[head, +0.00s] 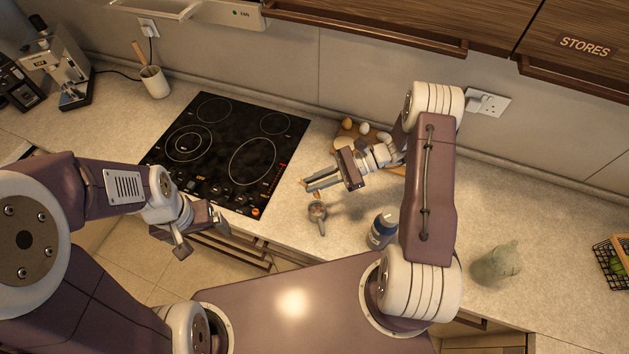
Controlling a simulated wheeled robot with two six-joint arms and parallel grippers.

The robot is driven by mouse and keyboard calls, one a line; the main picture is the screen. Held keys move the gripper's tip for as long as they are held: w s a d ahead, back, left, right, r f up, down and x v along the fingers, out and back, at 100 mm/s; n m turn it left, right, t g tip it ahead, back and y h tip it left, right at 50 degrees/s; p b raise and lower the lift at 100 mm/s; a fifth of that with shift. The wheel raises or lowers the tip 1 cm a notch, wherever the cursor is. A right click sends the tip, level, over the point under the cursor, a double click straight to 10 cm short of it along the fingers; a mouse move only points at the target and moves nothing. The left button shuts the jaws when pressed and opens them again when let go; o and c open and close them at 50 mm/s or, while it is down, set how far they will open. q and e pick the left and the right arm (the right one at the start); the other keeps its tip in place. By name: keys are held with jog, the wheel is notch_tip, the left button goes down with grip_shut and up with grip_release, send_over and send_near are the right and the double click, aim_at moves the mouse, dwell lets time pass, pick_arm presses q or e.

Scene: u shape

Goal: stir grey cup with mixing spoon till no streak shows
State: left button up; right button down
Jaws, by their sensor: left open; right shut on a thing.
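My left gripper (200,235) is open and empty, in front of the hob near the counter's front edge.
The black hob (228,150) is left of the cup. Eggs (364,128) lie on a wooden board (345,136) behind. A grey-green lumpy object (497,265) and wire basket (610,262) are farther right.

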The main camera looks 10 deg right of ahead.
pick_arm(q)
notch_tip(320, 180, down, 9)
jog(key=s+b, duration=0.1)
jog(key=b, duration=0.8)
pick_arm(e)
notch_tip(320, 180, down, 11)
jog(key=s, duration=0.1)
pick_arm(q)
jog(key=shift+s, duration=0.15)
pick_arm(e)
jog(key=shift+s, duration=0.1)
